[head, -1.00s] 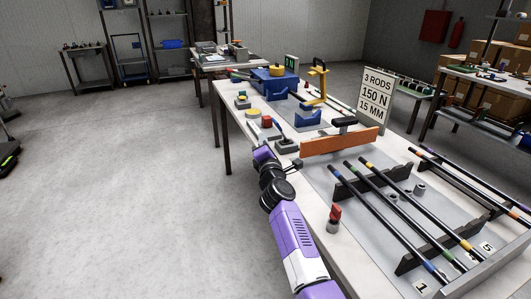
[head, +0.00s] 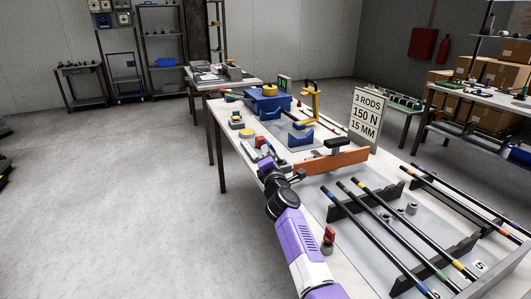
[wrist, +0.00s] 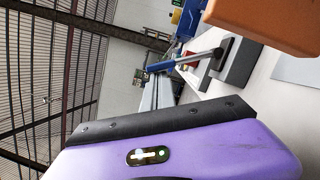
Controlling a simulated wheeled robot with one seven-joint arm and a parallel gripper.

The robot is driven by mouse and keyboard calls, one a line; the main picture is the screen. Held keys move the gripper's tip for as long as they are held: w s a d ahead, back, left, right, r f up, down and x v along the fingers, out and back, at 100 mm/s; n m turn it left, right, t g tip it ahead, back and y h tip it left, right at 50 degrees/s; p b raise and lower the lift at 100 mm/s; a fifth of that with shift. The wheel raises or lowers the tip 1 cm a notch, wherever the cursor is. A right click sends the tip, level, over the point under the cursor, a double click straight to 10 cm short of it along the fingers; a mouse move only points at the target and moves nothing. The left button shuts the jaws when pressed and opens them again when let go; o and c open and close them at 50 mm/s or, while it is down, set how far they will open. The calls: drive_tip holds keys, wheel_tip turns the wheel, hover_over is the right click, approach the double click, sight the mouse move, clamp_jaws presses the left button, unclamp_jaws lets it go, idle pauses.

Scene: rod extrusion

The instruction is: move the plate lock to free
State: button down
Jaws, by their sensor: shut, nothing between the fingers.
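A lever with a blue grip (wrist: 180,62) and a black pivot on a dark grey base (wrist: 236,66) stands beside the orange plate (wrist: 275,22). It looks like the plate lock, though no label confirms this. In the head view the orange plate (head: 332,162) stands upright across the table, and my arm partly hides the lever. My gripper (head: 266,161) is shut and empty, at the table's left edge close to the lever. In the wrist view its purple body fills the bottom, and the lever is beyond it. I cannot tell whether they touch.
A red-topped knob (head: 328,236) stands near my forearm. Several dark rods lie on racks right of it. A sign (head: 366,116) stands behind the orange plate. A blue fixture (head: 268,102) and a yellow clamp (head: 311,104) are farther back. The floor left of the table is clear.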

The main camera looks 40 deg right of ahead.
drive_tip(key=shift+s+d+r+m+g+p, duration=0.1)
drive_tip(key=shift+d+r+m+g+p, duration=0.4)
drive_tip(key=shift+p, duration=0.85)
drive_tip(key=shift+s+d+r+m+p, duration=0.1)
drive_tip(key=shift+d+r+m+p, duration=0.2)
drive_tip(key=shift+r+m+p, duration=0.8)
drive_tip(key=d+m+p, duration=0.1)
drive_tip(key=p, duration=0.2)
drive_tip(key=shift+s, duration=0.15)
drive_tip(key=shift+s+d+f+m+g+p, duration=0.15)
drive_tip(key=shift+d+m+p, duration=0.4)
drive_tip(key=shift+p, duration=0.55)
drive_tip(key=shift+s+d+m+g+p, duration=0.2)
drive_tip(key=shift+d+m+p, duration=0.35)
drive_tip(key=shift+p, duration=0.5)
drive_tip(key=shift+d, duration=0.1)
